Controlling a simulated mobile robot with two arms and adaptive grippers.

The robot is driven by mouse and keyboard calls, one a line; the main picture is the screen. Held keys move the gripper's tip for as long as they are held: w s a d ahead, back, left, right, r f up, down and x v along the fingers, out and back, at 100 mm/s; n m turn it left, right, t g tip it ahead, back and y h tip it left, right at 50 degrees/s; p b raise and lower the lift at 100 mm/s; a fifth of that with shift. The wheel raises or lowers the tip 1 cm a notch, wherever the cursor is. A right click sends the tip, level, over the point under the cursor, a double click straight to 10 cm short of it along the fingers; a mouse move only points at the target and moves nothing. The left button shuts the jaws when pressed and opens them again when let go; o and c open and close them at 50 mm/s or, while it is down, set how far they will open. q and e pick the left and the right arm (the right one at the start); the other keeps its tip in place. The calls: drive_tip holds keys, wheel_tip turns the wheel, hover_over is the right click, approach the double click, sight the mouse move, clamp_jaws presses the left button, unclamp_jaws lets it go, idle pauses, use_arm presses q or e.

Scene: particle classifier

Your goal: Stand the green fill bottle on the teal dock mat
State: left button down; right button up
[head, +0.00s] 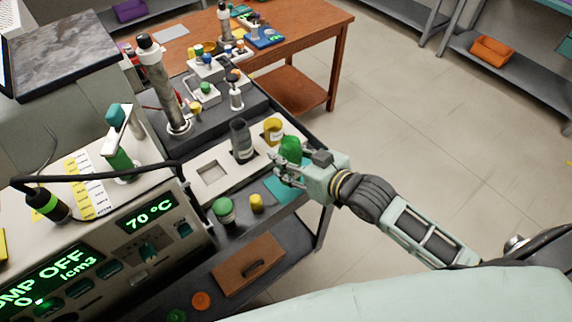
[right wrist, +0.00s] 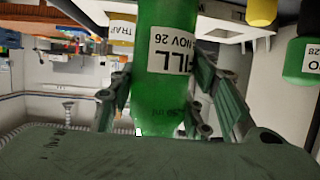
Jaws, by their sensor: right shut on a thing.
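The green fill bottle (head: 290,147) is in my right gripper (head: 286,166), beside the machine's side shelf. In the right wrist view the green bottle (right wrist: 166,40), with a white label reading "FILL", sits between the two fingers of my right gripper (right wrist: 163,85), which are shut on it. The teal dock mat (head: 284,191) lies on the shelf just below the gripper and is partly hidden by it. I cannot tell whether the bottle's base touches anything. My left gripper is not in view.
A pale rack (head: 188,184) with a square opening, a dark cup (head: 241,140) and a yellow cup (head: 273,130) stands next to the gripper. A green-capped jar (head: 223,210) and a small yellow bottle (head: 257,203) stand left of the mat. Open floor lies to the right.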

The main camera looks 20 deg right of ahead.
drive_tip(key=shift+x, duration=0.9)
drive_tip(key=shift+s+a+f+p, duration=0.1)
drive_tip(key=shift+f+p, duration=0.05)
drive_tip(key=shift+f, duration=0.9)
drive_tip(key=shift+s+a+f+p, duration=0.1)
drive_tip(key=shift+f+p, duration=0.05)
drive_tip(key=shift+f, duration=0.9)
drive_tip(key=shift+f, duration=0.1)
drive_tip(key=o, duration=1.4)
drive_tip(key=shift+f, duration=0.1)
drive_tip(key=shift+s+d, duration=0.15)
drive_tip(key=b+v, duration=0.1)
drive_tip(key=v, duration=1)
drive_tip(key=shift+s+r, duration=0.2)
drive_tip(key=shift+r, duration=0.2)
drive_tip(key=shift+d, duration=0.1)
